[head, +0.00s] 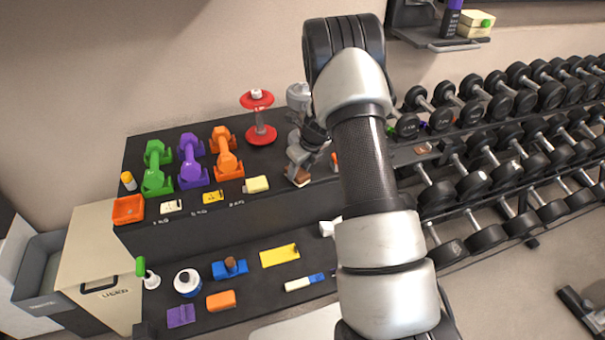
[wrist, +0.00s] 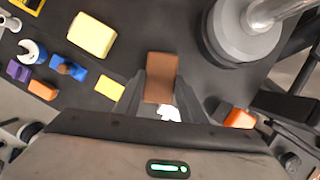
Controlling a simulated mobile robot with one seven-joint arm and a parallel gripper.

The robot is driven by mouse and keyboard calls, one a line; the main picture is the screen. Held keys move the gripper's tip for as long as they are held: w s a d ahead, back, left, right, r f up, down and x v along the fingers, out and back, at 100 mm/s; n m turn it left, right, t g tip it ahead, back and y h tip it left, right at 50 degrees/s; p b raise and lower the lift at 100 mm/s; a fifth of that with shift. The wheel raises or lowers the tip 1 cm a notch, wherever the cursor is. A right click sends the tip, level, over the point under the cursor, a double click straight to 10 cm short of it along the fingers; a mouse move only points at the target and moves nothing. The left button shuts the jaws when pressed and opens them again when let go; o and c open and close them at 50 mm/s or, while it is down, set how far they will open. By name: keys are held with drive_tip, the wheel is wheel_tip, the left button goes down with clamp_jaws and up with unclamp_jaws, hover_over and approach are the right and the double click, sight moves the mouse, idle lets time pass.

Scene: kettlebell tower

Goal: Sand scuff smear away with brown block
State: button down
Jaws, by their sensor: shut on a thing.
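My gripper (head: 300,173) is shut on the brown block (head: 301,182), over the top tier of the black stand (head: 280,190) near its front edge. In the wrist view the block (wrist: 161,78) sits upright in the picture between the two dark fingers (wrist: 160,92). Its underside is hidden, so I cannot tell whether it touches the surface. I cannot make out a scuff smear in either view; the block, gripper or arm may cover it.
A pale yellow block (head: 256,184) lies left of the gripper, beside small cards. Dumbbell racks fill the right.

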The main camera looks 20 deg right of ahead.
drive_tip(key=shift+w+d, duration=0.3)
drive_tip(key=shift+d, duration=0.4)
drive_tip(key=shift+w+d, duration=0.25)
drive_tip(key=shift+d, duration=0.4)
drive_tip(key=shift+w+d, duration=0.3)
drive_tip(key=shift+d, duration=0.4)
drive_tip(key=shift+s+a, duration=0.3)
drive_tip(key=shift+a, duration=0.4)
drive_tip(key=shift+s+a, duration=0.25)
drive_tip(key=shift+a, duration=0.4)
drive_tip(key=shift+s+a, duration=0.3)
drive_tip(key=shift+a, duration=0.4)
drive_tip(key=shift+r, duration=0.1)
drive_tip(key=shift+r+p, duration=0.9)
drive_tip(key=shift+r, duration=0.1)
